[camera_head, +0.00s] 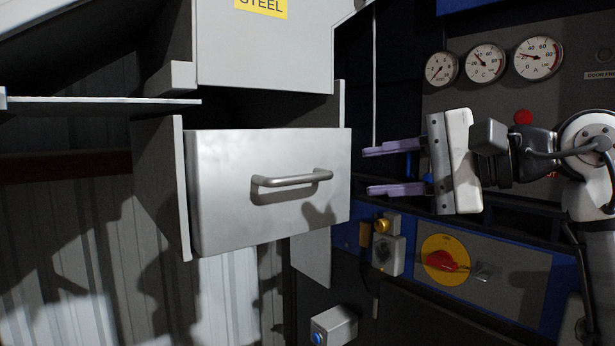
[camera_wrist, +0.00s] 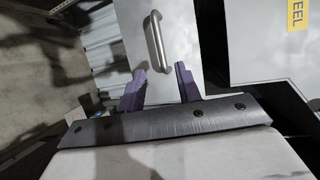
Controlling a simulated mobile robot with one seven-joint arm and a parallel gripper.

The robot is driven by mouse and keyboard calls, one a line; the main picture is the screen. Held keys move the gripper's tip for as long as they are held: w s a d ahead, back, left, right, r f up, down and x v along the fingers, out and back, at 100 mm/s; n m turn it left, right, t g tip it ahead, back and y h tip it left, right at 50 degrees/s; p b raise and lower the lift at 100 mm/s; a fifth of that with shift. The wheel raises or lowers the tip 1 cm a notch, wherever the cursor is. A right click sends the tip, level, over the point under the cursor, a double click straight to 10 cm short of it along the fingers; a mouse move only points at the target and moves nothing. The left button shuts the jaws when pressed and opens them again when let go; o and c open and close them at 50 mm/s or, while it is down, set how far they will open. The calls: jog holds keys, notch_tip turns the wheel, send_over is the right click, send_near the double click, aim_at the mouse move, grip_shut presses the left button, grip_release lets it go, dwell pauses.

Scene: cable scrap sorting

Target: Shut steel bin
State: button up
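The steel bin (camera_head: 225,190) is a pale grey metal drawer front under a panel with a yellow STEEL label (camera_head: 262,6). It also shows in the wrist view (camera_wrist: 185,22). A dark gap lies above its front; how far the bin stands out is hard to tell. Its grey bar handle (camera_head: 292,180) runs across the front and shows in the wrist view (camera_wrist: 155,42). My gripper (camera_head: 367,171) is open, its two purple fingers apart and empty. In the head view it is right of the handle. In the wrist view its fingertips (camera_wrist: 160,70) point toward the handle, apart from it.
A grey panel with several round gauges (camera_head: 484,62) and a red button (camera_head: 523,117) stands behind my arm. Below is a blue panel with a red knob on a yellow disc (camera_head: 440,261). A thin ledge (camera_head: 100,104) juts out left of the bin.

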aim_at(312, 178)
jog(key=p+x, duration=0.1)
jog(key=x, duration=1)
jog(key=shift+w+a+p, duration=0.15)
jog(key=shift+a+p, duration=0.15)
jog(key=shift+p, duration=0.1)
jog(key=shift+c, duration=0.2)
grip_shut()
